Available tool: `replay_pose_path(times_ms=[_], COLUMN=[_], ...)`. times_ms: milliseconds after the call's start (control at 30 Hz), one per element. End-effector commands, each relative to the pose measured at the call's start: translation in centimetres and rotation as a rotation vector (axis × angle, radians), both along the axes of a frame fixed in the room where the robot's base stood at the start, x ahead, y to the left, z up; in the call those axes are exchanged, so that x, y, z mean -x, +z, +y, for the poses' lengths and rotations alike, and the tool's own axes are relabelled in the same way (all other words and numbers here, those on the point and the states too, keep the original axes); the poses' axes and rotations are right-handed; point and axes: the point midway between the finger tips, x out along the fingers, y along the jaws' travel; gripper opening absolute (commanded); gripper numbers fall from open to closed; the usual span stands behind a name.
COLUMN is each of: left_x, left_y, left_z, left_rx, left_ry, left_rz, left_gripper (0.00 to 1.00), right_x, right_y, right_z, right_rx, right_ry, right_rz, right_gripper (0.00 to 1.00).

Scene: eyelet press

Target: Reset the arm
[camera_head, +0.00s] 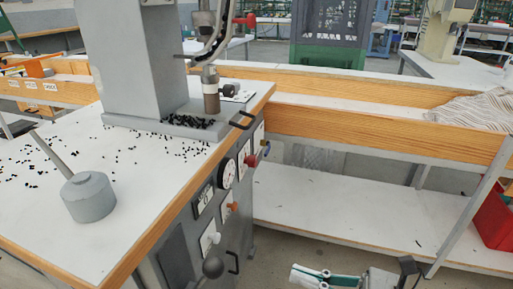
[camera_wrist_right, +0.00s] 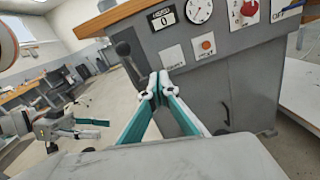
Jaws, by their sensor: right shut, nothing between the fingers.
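My right gripper (camera_head: 312,275) shows at the bottom of the head view, low in front of the press bench. Its pale, teal-lined fingers are shut with nothing between them. In the right wrist view its fingertips (camera_wrist_right: 158,82) meet in front of the grey cabinet (camera_wrist_right: 235,85). A dark ball-ended lever (camera_wrist_right: 128,58) shows just left of the tips; I cannot tell whether they touch. At the left of that view is another teal-lined gripper (camera_wrist_right: 90,128), apparently my left one, too small to judge. It does not show in the head view.
The eyelet press (camera_head: 125,60) stands on a white, wood-edged bench (camera_head: 120,235) with scattered dark bits. The cabinet front carries a gauge (camera_head: 227,175) and knobs. A low white shelf (camera_head: 340,215) and a red bin (camera_head: 495,215) lie right.

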Motion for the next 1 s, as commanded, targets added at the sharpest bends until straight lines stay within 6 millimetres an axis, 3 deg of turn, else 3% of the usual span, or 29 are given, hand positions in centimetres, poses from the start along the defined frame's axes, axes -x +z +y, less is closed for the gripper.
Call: replay_pose_path(times_ms=[33, 267, 400, 500, 633, 767, 867, 1000], left_x=[-0.6, -0.9, -1.2, -1.4, -1.4, -1.1, -0.6, 0.5], left_y=[1.4, 2.7, 4.0, 4.7, 5.3, 5.6, 5.5, 5.0], left_z=[0.1, 0.6, 1.3, 2.0, 3.1, 4.5, 5.6, 7.2], left_rx=[-0.012, -0.071, -0.123, -0.165, -0.218, -0.268, -0.307, -0.353], left_ry=[-0.004, -0.021, -0.030, -0.036, -0.039, -0.040, -0.041, -0.042], left_rz=[-0.031, -0.060, -0.084, -0.091, -0.087, -0.068, -0.043, 0.004], left_gripper=[0.40, 0.40, 0.40, 0.40, 0.40, 0.40, 0.40, 0.40], right_x=[-0.2, -0.3, -0.3, 0.0, 1.2, 3.8, 7.1, 13.4], right_y=[2.7, 7.2, 9.8, 10.4, 9.1, 5.9, 2.5, -2.7], right_z=[-0.1, -1.2, -3.0, -4.7, -7.1, -9.2, -10.4, -11.3], right_rx=[-0.052, -0.333, -0.581, -0.784, -1.049, -1.322, -1.537, -1.830], right_ry=[-0.024, -0.134, -0.225, -0.298, -0.397, -0.512, -0.613, -0.779], right_rz=[0.025, 0.302, 0.549, 0.758, 1.040, 1.326, 1.543, 1.812], right_gripper=[0.00, 0.00, 0.00, 0.00, 0.00, 0.00, 0.00, 0.00])
